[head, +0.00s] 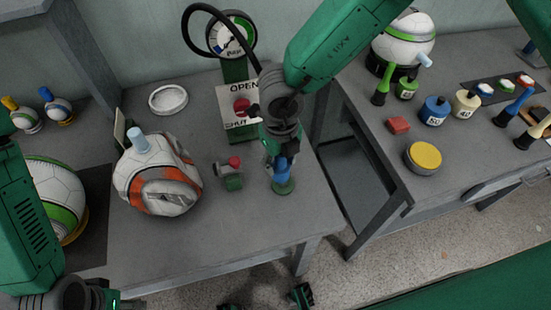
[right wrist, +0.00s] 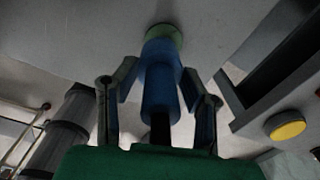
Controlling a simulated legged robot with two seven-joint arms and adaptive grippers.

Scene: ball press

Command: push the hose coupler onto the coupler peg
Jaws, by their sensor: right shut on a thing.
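My right gripper (head: 280,152) is shut on the blue hose coupler (head: 281,174), a sleeve on the end of the black hose. The right wrist view shows the coupler (right wrist: 160,80) between the two fingers. The coupler peg shows only as a green round base (head: 284,188) on the grey bench, directly under the coupler. The base also shows at the coupler's far end in the right wrist view (right wrist: 164,34). The peg's shaft is hidden, so how deep the coupler sits is unclear. My left gripper (head: 267,301) shows only two parted fingertips at the bottom edge.
The black hose (head: 191,32) loops beside a gauge (head: 232,36) on a green post. A panel marked OPEN and SHUT (head: 239,122) stands behind. A small valve with a red knob (head: 231,176) and a white-orange ball (head: 160,178) lie left of the coupler.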

